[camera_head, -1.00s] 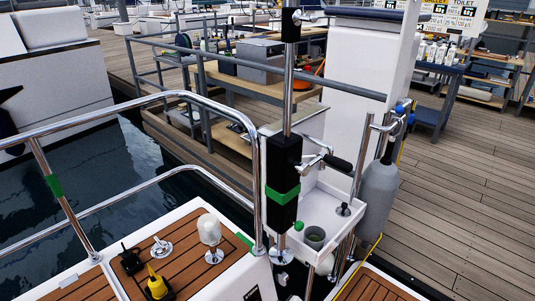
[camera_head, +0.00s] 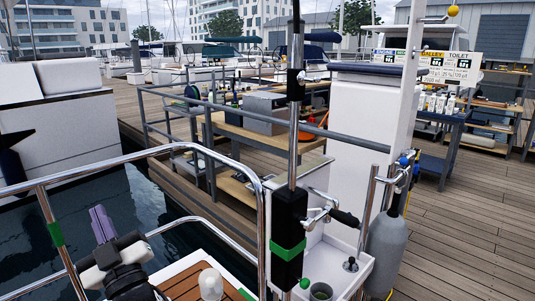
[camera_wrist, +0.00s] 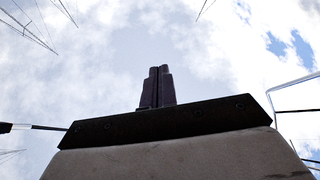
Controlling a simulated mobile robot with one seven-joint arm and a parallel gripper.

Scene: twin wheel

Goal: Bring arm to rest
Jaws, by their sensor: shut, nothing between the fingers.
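My gripper (camera_head: 102,222) shows at the lower left of the head view, at the end of my arm, which rises from the bottom edge. Its purple-grey fingers point up, in front of the water and close to the chrome rail in the picture. In the wrist view the two fingers (camera_wrist: 158,87) stand side by side, shut with nothing between them. Only cloudy sky lies behind them.
A chrome rail (camera_head: 165,156) with a green band curves past my arm. A black post cover (camera_head: 289,238) and a white tray (camera_head: 350,252) stand right of it. A grey fender (camera_head: 385,240) hangs at the right. The dock (camera_head: 470,225) beyond has workbenches.

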